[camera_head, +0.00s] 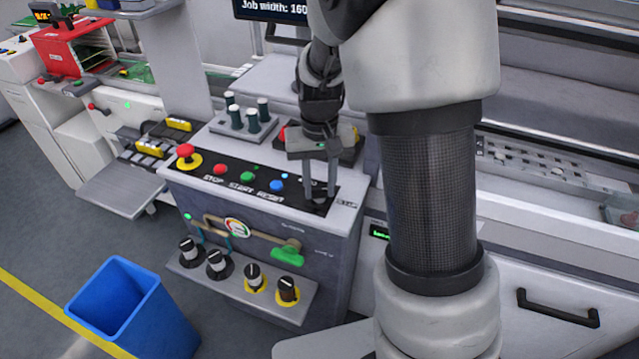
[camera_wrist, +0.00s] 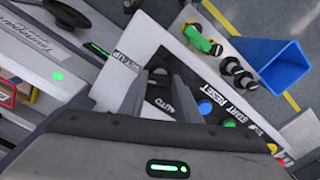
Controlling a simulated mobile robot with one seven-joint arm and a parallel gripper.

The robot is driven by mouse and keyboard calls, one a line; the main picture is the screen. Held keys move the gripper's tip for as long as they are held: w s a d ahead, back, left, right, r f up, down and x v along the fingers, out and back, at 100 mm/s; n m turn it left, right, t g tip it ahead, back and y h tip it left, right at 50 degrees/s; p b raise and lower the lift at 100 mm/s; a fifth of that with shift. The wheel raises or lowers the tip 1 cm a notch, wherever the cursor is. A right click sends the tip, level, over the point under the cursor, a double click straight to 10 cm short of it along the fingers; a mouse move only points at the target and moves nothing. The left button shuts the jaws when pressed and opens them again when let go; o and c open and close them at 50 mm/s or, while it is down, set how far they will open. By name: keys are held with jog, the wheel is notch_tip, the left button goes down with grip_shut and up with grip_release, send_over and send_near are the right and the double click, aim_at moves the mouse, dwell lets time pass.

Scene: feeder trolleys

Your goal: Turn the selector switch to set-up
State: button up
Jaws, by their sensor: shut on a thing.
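The selector switch (camera_head: 318,206) is a small black knob at the right end of the black button strip on the grey console. My gripper (camera_head: 319,194) points down over it, with its two fingers shut on the knob. In the wrist view my gripper (camera_wrist: 172,88) reaches onto the panel, and its fingers hide most of the knob. The SET-UP label (camera_wrist: 128,59) is on the white panel to one side of the fingers. The AUTO label (camera_wrist: 184,101) is on the black strip on the other side. Which way the knob points cannot be told.
Beside the switch are a blue button (camera_head: 277,185), a green button (camera_head: 246,176) and a red stop knob (camera_head: 185,151). Several black knobs (camera_head: 253,277) and a green-handled valve (camera_head: 287,252) are below. A blue bin (camera_head: 135,310) stands on the floor.

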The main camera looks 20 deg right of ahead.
aim_at(319, 189)
jog(key=o, duration=1)
jog(key=shift+o, duration=0.2)
notch_tip(319, 189, up, 18)
jog(key=p, duration=0.2)
jog(key=shift+f, duration=0.25)
